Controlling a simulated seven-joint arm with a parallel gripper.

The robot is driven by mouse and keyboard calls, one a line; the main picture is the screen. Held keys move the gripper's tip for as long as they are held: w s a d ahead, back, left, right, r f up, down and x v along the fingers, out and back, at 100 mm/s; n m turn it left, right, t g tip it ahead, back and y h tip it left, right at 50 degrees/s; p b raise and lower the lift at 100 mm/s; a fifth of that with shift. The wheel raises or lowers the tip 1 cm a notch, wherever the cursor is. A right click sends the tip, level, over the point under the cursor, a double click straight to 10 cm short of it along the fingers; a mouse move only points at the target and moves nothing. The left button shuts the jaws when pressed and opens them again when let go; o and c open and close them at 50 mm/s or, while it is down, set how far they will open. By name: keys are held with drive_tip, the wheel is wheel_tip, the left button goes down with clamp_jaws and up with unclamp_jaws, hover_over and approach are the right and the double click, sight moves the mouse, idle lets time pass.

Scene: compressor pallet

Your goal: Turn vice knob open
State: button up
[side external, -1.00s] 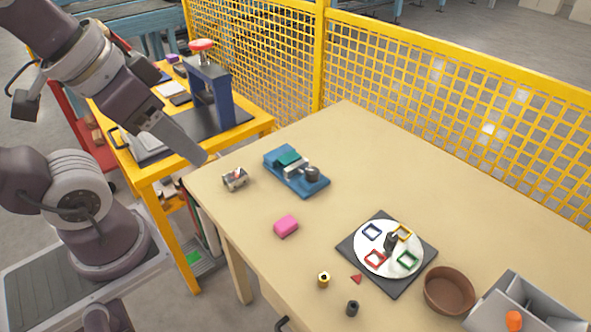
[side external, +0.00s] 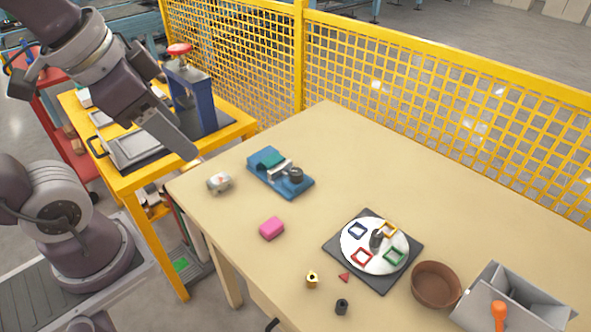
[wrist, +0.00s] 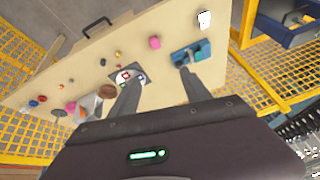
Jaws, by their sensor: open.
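The blue vice (side external: 268,180) lies on the beige table near its far left part, with a green block and light metal parts on top. Its dark round knob (side external: 296,174) sits at the vice's right end. In the wrist view the vice (wrist: 182,55) shows just beyond the right fingertip, but its knob is hard to make out. My gripper (wrist: 158,78) is open and empty, with its two fingers apart. In the side view it hangs by the table's left corner, to the left of the vice and clear of it.
A dark square plate (side external: 335,247) with a white disc, a brown bowl (side external: 436,284) and a grey bin (side external: 540,296) stand right. A yellow mesh fence (side external: 440,120) runs behind. The table's middle is mostly clear.

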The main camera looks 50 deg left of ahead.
drive_tip(key=w+a+m+g, duration=0.2)
drive_tip(key=w+m, duration=0.6)
drive_tip(key=w, duration=0.3)
drive_tip(key=m+g, duration=0.3)
drive_tip(key=m, duration=1.3)
hover_over(296, 171)
drive_tip(key=s, duration=0.1)
wheel_tip(296, 171, down, 20)
drive_tip(key=shift+m+h, duration=0.3)
drive_tip(key=shift+m, duration=0.4)
drive_tip(key=f, duration=0.5)
drive_tip(key=w+f, duration=0.1)
drive_tip(key=f, duration=0.2)
drive_tip(key=shift+f, duration=0.7)
clamp_jaws()
